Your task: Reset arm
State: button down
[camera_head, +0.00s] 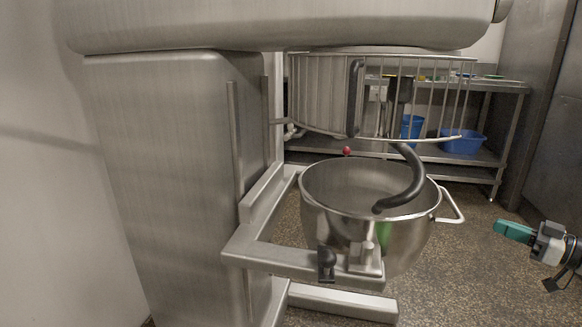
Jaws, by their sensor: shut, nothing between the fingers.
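My gripper (515,232) shows at the right edge of the head view, with teal fingers pointing left. Its fingers are together and hold nothing. It is in the air to the right of a large steel mixer bowl (330,222), apart from the bowl's right handle (452,205). The rest of my arm runs out of the picture at the right.
A big steel mixer (165,180) fills the left. Its wire guard (320,95) and dark dough hook (408,185) are over the bowl. A steel rack (500,88) with blue bins (464,142) stands behind. Speckled floor (450,270) is open at the right.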

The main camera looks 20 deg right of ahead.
jog(key=a+f+m+g, duration=0.2)
jog(key=a+f+g, duration=0.6)
jog(key=a+f, duration=1.5)
jog(key=s+a+f+m+g+h, duration=0.1)
jog(key=s+a+f+g+h, duration=0.15)
jog(key=s+a+f, duration=0.4)
jog(key=s+a+f+m+g+h, duration=0.1)
jog(key=s+a+f+g+h, duration=0.2)
jog(key=s+a, duration=0.6)
jog(key=s+a+r+g+h, duration=0.15)
jog(key=s+r, duration=0.25)
jog(key=s, duration=0.7)
notch_tip(320, 180, up, 35)
jog(key=p, duration=3.6)
jog(key=shift+d+f+m+g, duration=0.2)
jog(key=shift+d+m+g, duration=0.05)
jog(key=shift+m+g, duration=0.05)
